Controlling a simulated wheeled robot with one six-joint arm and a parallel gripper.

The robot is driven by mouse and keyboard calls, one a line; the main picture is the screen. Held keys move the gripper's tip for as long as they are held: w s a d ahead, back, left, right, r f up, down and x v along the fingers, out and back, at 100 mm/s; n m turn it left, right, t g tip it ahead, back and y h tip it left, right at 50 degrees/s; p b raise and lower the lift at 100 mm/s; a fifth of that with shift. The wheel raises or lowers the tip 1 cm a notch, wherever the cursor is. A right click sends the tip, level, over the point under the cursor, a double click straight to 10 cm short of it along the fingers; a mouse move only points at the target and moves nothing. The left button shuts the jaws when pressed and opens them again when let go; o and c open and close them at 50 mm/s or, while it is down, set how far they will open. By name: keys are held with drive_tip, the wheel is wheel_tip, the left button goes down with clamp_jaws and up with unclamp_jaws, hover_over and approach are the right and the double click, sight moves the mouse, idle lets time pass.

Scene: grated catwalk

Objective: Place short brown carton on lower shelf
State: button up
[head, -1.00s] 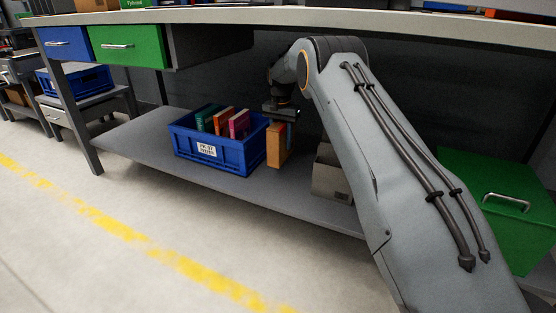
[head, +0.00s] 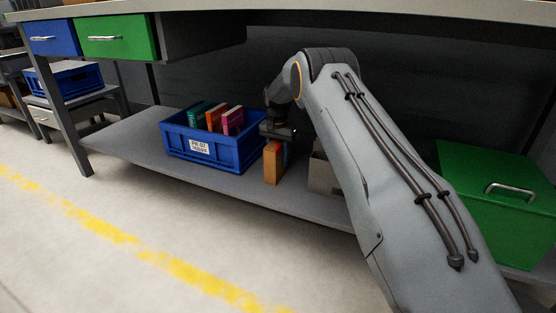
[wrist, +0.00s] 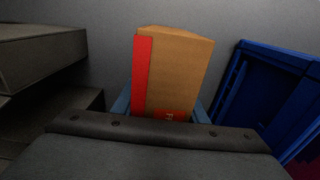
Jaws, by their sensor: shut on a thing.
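The short brown carton (head: 273,163) is upright on or just above the lower shelf (head: 130,148), to the right of a blue crate. I cannot tell for sure whether its base touches the shelf. My gripper (head: 277,140) is above the carton and shut on it. In the wrist view the carton (wrist: 182,72) shows brown with a red strip down its left side and a red label low on its face. My blue-grey fingers flank the carton low in that view, partly hidden behind the gripper body.
The blue crate (head: 212,156) holds several coloured boxes and stands close left of the carton. A grey bin (head: 322,176) is close on the right, partly behind my arm. The tabletop (head: 300,14) overhangs the shelf.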

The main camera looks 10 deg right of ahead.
sight(277, 141)
drive_tip(key=shift+f, duration=0.2)
drive_tip(key=o, duration=1.1)
wheel_tip(277, 141, up, 8)
drive_tip(key=p, duration=0.3)
drive_tip(key=shift+s, duration=0.15)
drive_tip(key=shift+a+f, duration=0.1)
drive_tip(key=shift+a, duration=0.1)
